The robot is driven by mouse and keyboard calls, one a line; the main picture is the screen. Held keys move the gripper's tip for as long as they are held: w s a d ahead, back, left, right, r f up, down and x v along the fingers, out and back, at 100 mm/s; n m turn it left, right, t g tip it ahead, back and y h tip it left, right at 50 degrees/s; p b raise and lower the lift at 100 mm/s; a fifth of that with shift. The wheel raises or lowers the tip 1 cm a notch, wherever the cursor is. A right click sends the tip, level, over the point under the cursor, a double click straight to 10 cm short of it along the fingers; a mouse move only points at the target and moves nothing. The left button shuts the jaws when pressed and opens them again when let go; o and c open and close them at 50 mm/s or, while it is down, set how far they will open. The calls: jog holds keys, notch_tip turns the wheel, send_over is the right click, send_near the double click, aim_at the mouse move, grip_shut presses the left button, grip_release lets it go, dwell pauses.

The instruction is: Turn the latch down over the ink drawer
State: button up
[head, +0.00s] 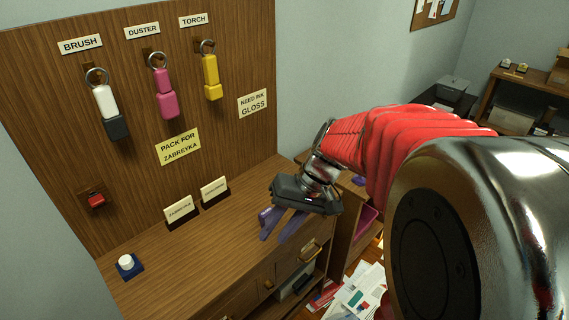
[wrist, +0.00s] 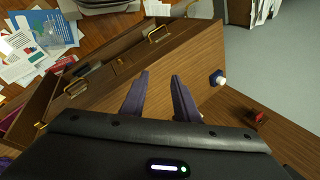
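My gripper (head: 274,238) hangs above the right part of the wooden counter, its two purple fingers pointing down. In the wrist view the fingers (wrist: 160,77) stand apart with nothing between them, so it is open and empty. I cannot make out the latch or the ink drawer in either view. A wooden cabinet with brass-handled drawers (head: 262,287) lies below my gripper, and its front also shows in the wrist view (wrist: 112,68). I cannot tell whether any of these is the ink drawer.
A white knob on a blue base (head: 126,264) stands on the counter. Two card holders (head: 181,212) stand near the pegboard. A red switch (head: 97,200) is lower left. Papers (head: 358,292) lie lower right.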

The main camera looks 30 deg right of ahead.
jog(key=w+d+f+m+t+y, duration=0.35)
jog(key=d+f, duration=0.25)
jog(key=d, duration=0.4)
jog(key=w+d+f+m+t+y, duration=0.25)
jog(key=w+d+f, duration=0.25)
jog(key=d+f, duration=0.3)
jog(key=s+d+f+m+t+h, duration=0.2)
jog(key=d+f, duration=0.4)
jog(key=d, duration=0.3)
jog(key=s+d+f+m+t+h, duration=0.3)
jog(key=d+f+t, duration=0.4)
jog(key=d, duration=0.3)
jog(key=shift+s+d+m, duration=0.25)
jog(key=shift+s+m, duration=0.15)
jog(key=shift+s, duration=0.1)
jog(key=shift+w+f, duration=0.1)
jog(key=x, duration=1.3)
jog(key=shift+w, duration=0.35)
jog(key=shift+a, duration=0.1)
grip_shut()
